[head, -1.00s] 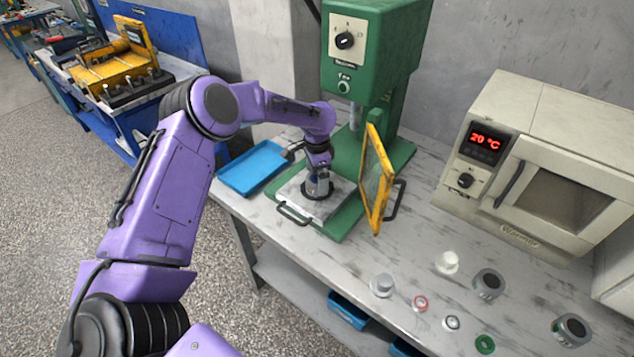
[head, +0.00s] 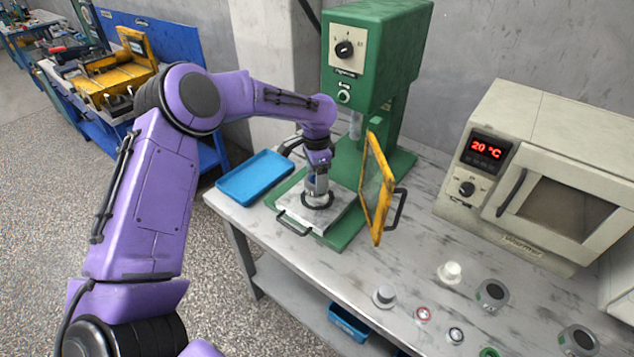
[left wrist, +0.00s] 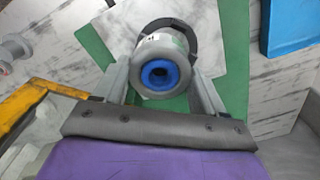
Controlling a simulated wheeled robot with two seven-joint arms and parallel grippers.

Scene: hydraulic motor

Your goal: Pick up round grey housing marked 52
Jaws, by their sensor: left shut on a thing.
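My left gripper (head: 317,186) is shut on a round grey housing (left wrist: 140,80) with a blue ring inside its near end. In the left wrist view, the fingers lie on both sides of the housing; small print on its side is too small to read. The housing stands over a black ring (left wrist: 206,38) on the light plate (head: 296,214) of the green press. It also shows as a small grey cylinder under the gripper in the head view. I cannot tell whether it is clear of the plate. My right gripper is out of view.
The press's yellow-framed guard (head: 378,190) stands just right of the gripper, and the green press head (head: 372,60) is behind. A blue tray (head: 228,191) lies to the left. Several small parts, including a white one (head: 450,272), stand front right, before the oven (head: 520,215).

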